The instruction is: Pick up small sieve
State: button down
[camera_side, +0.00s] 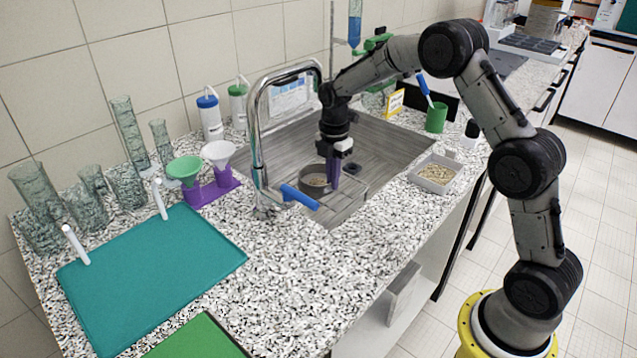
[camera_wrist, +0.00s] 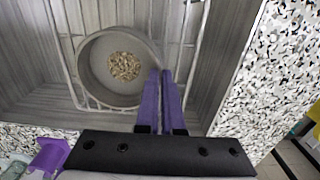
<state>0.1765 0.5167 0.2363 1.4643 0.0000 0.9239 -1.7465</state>
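The small sieve (camera_side: 313,186) is a round grey pan with pale grains in its middle. It is over the wire rack in the sink, and I cannot tell whether it rests on it. In the wrist view the sieve (camera_wrist: 93,86) is seen from above, left of the fingertips. My gripper (camera_side: 332,186) points down at the sieve's right side. Its purple fingers (camera_wrist: 160,73) are nearly together, with the sieve's thin wall between their tips. The fingers hide part of the rim.
The steel sink (camera_side: 385,143) surrounds the sieve. A tall faucet (camera_side: 256,130) and a blue handle (camera_side: 299,197) are close on the left. A white tray of grains (camera_side: 436,174) is on the right counter. Purple funnel stands (camera_side: 212,188) are on the left.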

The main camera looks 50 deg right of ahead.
jog(key=shift+r, duration=0.85)
jog(key=s+a+r, duration=0.2)
jog(key=s+r, duration=0.9)
jog(key=s, duration=0.2)
jog(key=shift+s+a+r, duration=0.15)
jog(key=shift+s+a, duration=0.1)
jog(key=shift+s, duration=0.15)
jog(key=shift+s, duration=0.1)
